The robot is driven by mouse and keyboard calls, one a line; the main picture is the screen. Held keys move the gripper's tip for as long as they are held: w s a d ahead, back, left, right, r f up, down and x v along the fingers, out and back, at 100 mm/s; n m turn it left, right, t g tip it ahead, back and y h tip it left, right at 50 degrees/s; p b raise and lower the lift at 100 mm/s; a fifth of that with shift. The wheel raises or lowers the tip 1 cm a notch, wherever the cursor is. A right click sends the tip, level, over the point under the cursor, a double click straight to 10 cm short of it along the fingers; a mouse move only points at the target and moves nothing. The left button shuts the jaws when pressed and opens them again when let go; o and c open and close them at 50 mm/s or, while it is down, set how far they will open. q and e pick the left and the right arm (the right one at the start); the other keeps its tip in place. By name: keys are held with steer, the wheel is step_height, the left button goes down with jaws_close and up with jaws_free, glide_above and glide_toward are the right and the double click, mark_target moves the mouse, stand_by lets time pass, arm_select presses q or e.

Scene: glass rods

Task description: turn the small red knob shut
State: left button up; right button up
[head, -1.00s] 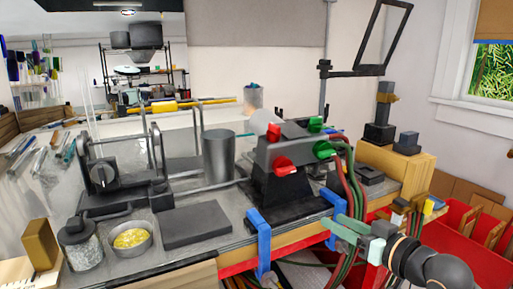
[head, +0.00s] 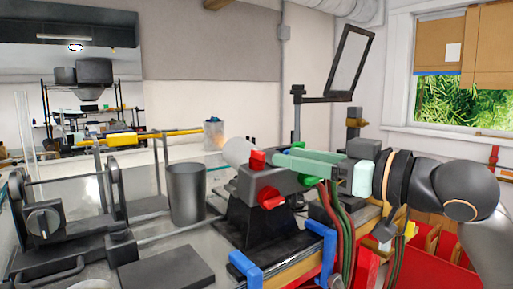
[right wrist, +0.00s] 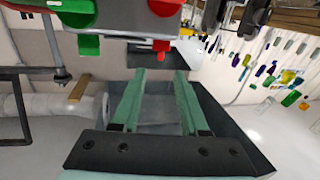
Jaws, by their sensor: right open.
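The small red knob (head: 258,160) stands on top of the grey torch body (head: 247,183). It also shows in the right wrist view (right wrist: 160,47), just past the fingertips and roughly in line with the gap between them. My right gripper (head: 279,158) is open and empty, with pale green fingers pointing left over the torch. Its open fingers (right wrist: 160,76) show in the right wrist view. Whether a finger touches the knob I cannot tell. My left gripper is not in view.
A large red knob (head: 270,198) sits on the torch front. A blue clamp (head: 246,268) and hoses (head: 347,230) lie below. A grey cup (head: 186,193) stands left.

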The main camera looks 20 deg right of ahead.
mark_target(259, 151)
steer(key=x, duration=0.8)
steer(key=shift+w+a+p, duration=0.1)
steer(key=shift+p, duration=0.2)
jaws_close()
